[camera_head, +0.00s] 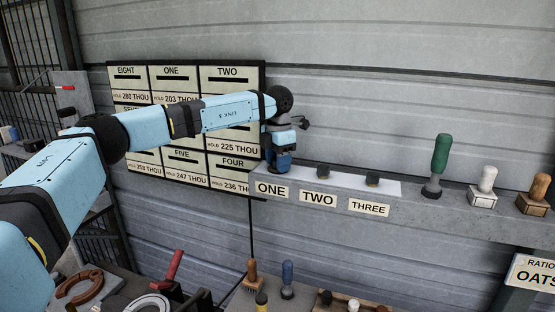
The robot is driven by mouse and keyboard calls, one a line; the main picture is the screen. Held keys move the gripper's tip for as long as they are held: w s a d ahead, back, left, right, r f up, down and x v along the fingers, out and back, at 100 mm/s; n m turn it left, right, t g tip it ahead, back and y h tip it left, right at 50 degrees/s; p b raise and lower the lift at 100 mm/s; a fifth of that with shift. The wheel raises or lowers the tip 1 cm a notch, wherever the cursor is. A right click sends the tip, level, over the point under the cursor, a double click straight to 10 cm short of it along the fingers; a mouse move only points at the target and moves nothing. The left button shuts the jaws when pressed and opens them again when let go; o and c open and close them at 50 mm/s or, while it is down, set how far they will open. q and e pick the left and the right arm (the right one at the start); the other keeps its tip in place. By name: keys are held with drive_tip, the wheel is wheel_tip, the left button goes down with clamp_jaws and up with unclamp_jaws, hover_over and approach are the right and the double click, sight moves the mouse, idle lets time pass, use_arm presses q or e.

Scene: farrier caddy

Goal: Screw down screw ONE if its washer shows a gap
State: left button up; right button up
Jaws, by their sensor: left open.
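My left arm reaches across from the left, and its gripper (279,166) points down at the left end of a white strip (346,182) on the grey ledge. It is directly above the label ONE (272,188). The gripper is open. Screw ONE and its washer are hidden behind the gripper, so I cannot tell whether there is a gap or whether the fingers touch the screw. Two dark screw heads show on the strip, one above the label TWO (318,200) and one above the label THREE (369,207). My right gripper is not in view.
A board of number cards (227,75) hangs on the wall behind my arm. To the right on the ledge stand a green-handled tool (440,153), a white-knobbed block (483,190) and a brown-knobbed one (535,195). Tools and horseshoes (80,288) lie below.

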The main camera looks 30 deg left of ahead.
use_arm(q)
drive_tip(key=shift+r+p, duration=1.6)
drive_tip(key=shift+r, duration=0.85)
drive_tip(key=shift+f, duration=0.1)
